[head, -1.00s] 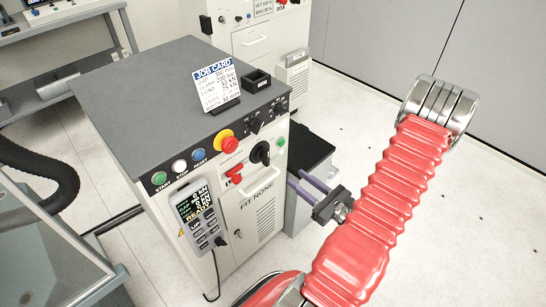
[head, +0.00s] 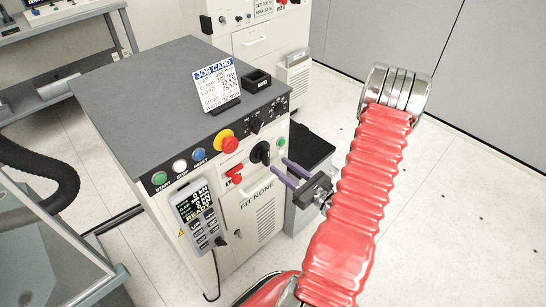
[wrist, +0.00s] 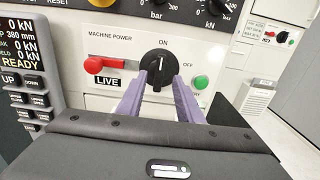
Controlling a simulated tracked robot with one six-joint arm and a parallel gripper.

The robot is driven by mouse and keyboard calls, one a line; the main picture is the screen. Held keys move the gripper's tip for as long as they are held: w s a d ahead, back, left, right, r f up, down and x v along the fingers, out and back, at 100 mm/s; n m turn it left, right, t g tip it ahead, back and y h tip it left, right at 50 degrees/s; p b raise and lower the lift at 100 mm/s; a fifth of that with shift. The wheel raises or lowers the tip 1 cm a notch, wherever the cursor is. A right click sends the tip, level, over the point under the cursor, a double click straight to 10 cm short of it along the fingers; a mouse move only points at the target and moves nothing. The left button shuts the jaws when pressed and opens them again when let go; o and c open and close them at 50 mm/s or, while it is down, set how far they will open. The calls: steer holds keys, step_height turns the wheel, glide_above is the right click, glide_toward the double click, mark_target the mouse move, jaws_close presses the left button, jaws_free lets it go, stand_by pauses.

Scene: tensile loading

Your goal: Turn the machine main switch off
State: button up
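The machine main switch is a black rotary knob (head: 260,152) on the white front panel, also in the wrist view (wrist: 158,62). Its white mark points up to ON; OFF is printed to its right. The label beside it reads MACHINE POWER. My gripper (head: 280,168) has two purple fingers, apart and empty. In the head view the fingertips are just short of the knob, with a small gap. In the wrist view the fingertips (wrist: 160,78) line up with the knob's lower left and right sides and hide part of its lower edge.
A red handle (wrist: 103,63) above a LIVE label is left of the knob. A green lamp (wrist: 200,82) is close on its right. A red emergency button (head: 226,142) sits above, and a display pendant (head: 198,217) hangs left. Black dials line the panel above.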

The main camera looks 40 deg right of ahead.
mark_target(269, 157)
steer(key=shift+w+a, duration=0.1)
steer(key=shift+w, duration=3.1)
